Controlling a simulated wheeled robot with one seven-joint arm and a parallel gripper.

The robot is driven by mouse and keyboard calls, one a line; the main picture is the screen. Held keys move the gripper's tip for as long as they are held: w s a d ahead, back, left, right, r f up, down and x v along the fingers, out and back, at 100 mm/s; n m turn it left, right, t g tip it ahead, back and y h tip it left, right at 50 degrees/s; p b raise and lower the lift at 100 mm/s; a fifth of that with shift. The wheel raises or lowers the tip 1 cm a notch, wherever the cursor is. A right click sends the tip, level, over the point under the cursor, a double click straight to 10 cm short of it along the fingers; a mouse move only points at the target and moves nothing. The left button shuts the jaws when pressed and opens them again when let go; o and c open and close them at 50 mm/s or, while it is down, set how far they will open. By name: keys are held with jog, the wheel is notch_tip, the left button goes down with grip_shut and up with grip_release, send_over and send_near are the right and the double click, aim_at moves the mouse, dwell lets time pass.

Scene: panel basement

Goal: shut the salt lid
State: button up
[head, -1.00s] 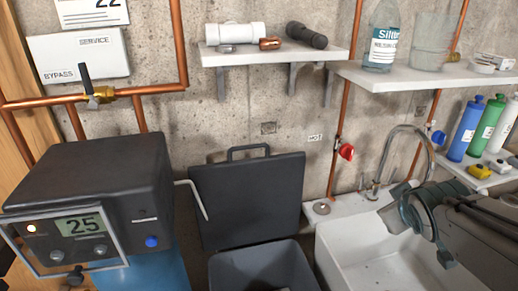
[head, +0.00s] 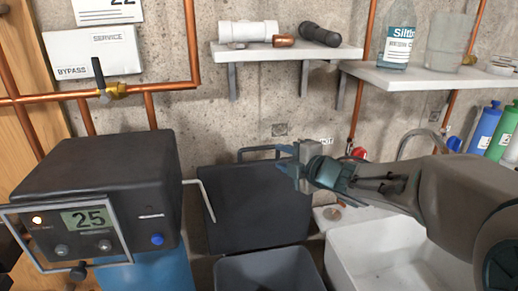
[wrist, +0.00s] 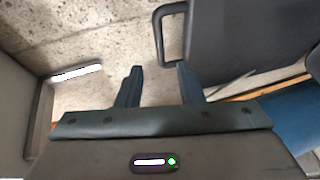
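The salt lid (head: 250,208) is a dark grey panel standing raised, leaning back near the concrete wall behind an open grey bin (head: 270,272). Its bar handle (head: 258,152) is on the top edge. My gripper (head: 288,162) is at the lid's upper right corner in the head view, close to the right end of the handle. In the wrist view the two fingers (wrist: 159,75) are spread apart with nothing between them. The handle (wrist: 160,35) and lid (wrist: 245,40) lie just beyond and to the right of the fingertips. Contact with the lid cannot be told.
A black control box (head: 95,185) with a 25 display and a bent grey rod (head: 200,192) stands left of the lid. A white sink (head: 385,255) is at right. Shelves (head: 285,52) with bottles and fittings hang above. Copper pipes (head: 190,60) run along the wall.

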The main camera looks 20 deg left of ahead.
aim_at(259, 149)
jog(key=p+x, duration=0.2)
jog(key=x, duration=0.9)
jog(key=shift+a, duration=0.1)
grip_shut()
